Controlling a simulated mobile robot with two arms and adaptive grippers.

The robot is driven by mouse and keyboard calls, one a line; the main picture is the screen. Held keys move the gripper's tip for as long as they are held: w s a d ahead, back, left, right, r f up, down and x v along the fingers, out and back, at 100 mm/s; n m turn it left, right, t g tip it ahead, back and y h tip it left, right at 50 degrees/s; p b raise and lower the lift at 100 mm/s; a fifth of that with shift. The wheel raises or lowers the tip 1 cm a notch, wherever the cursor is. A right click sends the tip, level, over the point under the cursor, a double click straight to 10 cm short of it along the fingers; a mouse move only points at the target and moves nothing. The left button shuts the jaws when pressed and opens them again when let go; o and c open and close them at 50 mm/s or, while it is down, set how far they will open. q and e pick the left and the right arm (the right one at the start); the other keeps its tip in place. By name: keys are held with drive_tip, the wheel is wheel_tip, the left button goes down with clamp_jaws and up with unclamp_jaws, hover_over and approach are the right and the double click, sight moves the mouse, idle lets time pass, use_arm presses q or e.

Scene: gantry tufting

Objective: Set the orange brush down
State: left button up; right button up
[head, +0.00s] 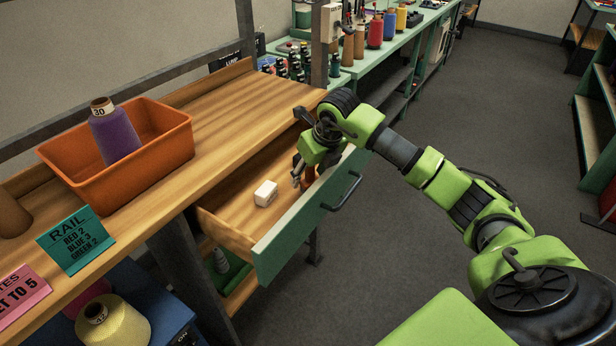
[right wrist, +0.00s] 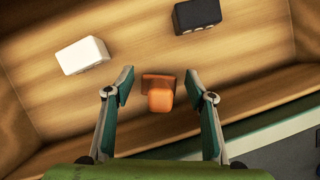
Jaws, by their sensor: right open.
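The orange brush (right wrist: 159,94) is in the open wooden drawer, between the two spread fingers of my right gripper in the right wrist view. A gap shows on each side of it, so the fingers do not touch it. In the head view my right gripper (head: 304,172) reaches down into the right end of the drawer, and a bit of the orange brush (head: 309,177) shows behind its fingers. Whether the brush rests fully on the drawer floor is hard to tell. My left gripper is not in view.
The drawer (head: 238,222) is pulled out, with a green front and dark handle. A white block (head: 265,193) lies in it, and a black block (right wrist: 197,14) shows in the wrist view. On the bench stands an orange bin (head: 160,158) holding a purple cone (head: 115,135).

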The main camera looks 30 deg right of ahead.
drive_tip(key=b+v, duration=0.1)
drive_tip(key=v, duration=0.9)
drive_tip(key=shift+r, duration=0.35)
drive_tip(key=shift+s, duration=0.15)
